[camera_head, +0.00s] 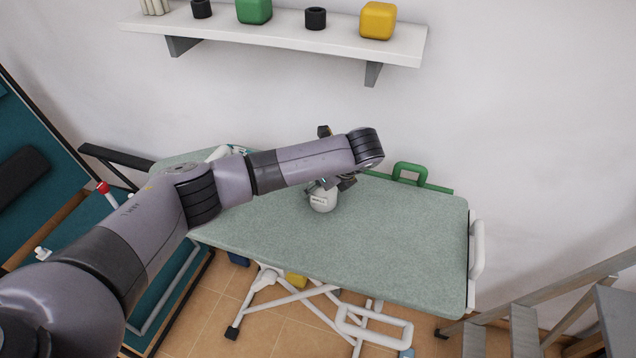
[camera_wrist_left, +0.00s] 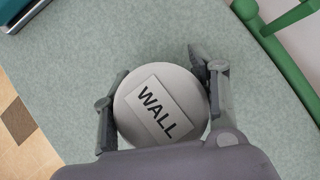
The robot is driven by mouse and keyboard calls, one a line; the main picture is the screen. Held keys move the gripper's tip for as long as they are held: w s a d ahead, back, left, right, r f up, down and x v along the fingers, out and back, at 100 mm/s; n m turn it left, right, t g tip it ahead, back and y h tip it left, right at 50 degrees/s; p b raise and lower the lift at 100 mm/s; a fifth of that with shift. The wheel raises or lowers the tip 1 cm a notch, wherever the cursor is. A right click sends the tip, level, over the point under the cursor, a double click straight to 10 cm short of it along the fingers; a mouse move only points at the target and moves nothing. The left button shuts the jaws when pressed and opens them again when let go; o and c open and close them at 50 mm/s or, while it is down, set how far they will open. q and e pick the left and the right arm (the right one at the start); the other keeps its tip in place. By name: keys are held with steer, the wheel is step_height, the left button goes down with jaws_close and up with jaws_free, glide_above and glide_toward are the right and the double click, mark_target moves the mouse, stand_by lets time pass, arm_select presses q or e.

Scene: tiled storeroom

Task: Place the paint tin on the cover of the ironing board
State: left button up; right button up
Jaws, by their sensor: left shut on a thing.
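The paint tin (camera_head: 322,201) is light grey and round, with a label that reads WALL in the left wrist view (camera_wrist_left: 150,112). My left gripper (camera_head: 322,186) is shut on the tin, with a finger on either side of it in the left wrist view (camera_wrist_left: 163,100). The tin is over the middle of the ironing board's grey-green cover (camera_head: 400,240). I cannot tell whether its base touches the cover. The gripper hides part of the tin. My right gripper is not in view.
A green-handled thing (camera_head: 410,170) is at the cover's back edge. My left arm crosses the board's left part. A wall shelf (camera_head: 285,30) with several small objects hangs above. A stepladder (camera_head: 525,330) stands at the lower right. The right part of the cover is clear.

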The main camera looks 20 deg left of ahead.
arm_select(q)
steer(key=o, duration=1.6)
steer(key=shift+c, duration=0.2)
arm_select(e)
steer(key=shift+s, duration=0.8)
arm_select(q)
steer(key=shift+d+r, duration=0.1)
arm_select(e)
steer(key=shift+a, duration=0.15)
arm_select(q)
steer(key=v, duration=1.2)
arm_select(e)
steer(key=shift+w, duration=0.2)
arm_select(q)
steer(key=shift+w, duration=0.1)
